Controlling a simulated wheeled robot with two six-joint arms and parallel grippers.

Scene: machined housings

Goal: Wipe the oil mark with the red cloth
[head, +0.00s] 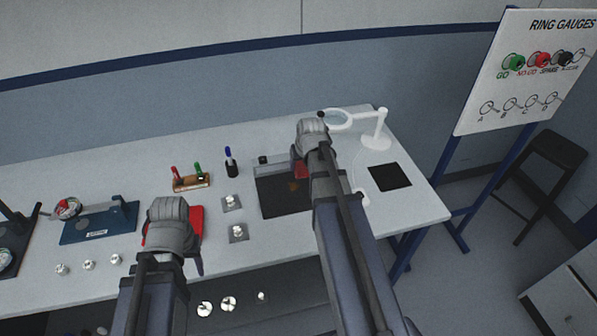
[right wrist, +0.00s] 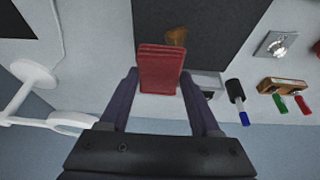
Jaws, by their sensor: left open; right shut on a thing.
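The red cloth (right wrist: 161,70) is a folded block between the fingers of my right gripper (right wrist: 160,82), which is shut on it. In the head view the cloth (head: 301,171) shows partly behind my right gripper (head: 306,150), over the dark mat (head: 277,206). The oil mark (head: 294,186) is a brown smudge on that mat, close beside the cloth. It also shows in the right wrist view (right wrist: 176,35), just beyond the cloth. I cannot tell whether the cloth touches the mat. My left gripper (head: 172,228) is open, in front of a red flat thing (head: 196,226) that it partly hides.
A white ring lamp (head: 378,128) stands behind the right gripper, near a black square (head: 389,176). A wooden holder (head: 191,182) with red and green pens, a blue-topped marker (head: 230,163) and metal parts on grey plates (head: 238,232) stand left of the mat.

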